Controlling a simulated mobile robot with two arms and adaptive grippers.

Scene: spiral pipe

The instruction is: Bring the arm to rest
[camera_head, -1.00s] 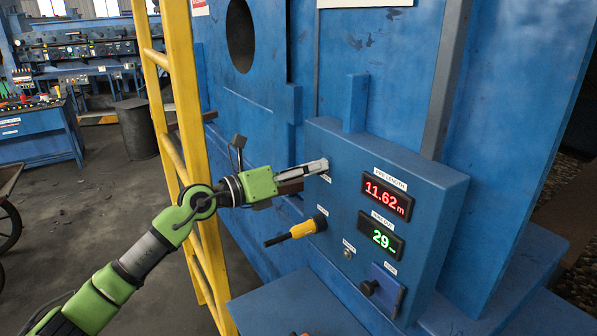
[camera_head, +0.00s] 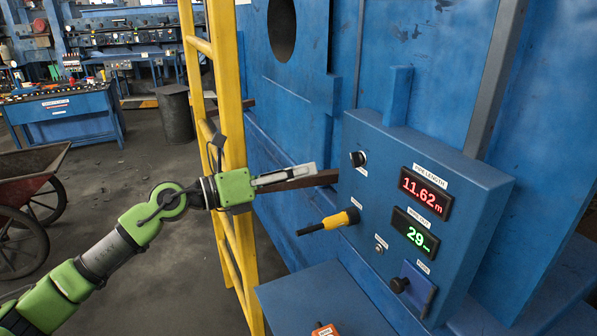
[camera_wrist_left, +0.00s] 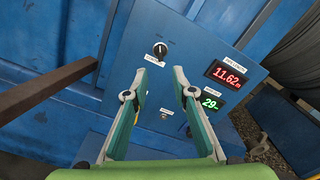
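My left arm comes in from the left in the head view. Its left gripper (camera_head: 314,169) is apart from the blue control panel (camera_head: 372,137), to the left of the black rotary knob (camera_head: 357,159). In the left wrist view, the gripper's two fingers (camera_wrist_left: 160,72) are spread with nothing between them. The knob (camera_wrist_left: 160,50) shows beyond the fingertips there. The panel displays read 11.62 m in red (camera_head: 425,193) and 29 in green (camera_head: 415,232). My right gripper is not in view.
A yellow-and-black handle (camera_head: 342,219) sticks out of the panel below the gripper. A yellow ladder frame (camera_head: 200,47) stands close behind the arm. A brown beam (camera_head: 322,179) runs behind the fingers. A wheelbarrow (camera_head: 30,170) stands at the left on open floor.

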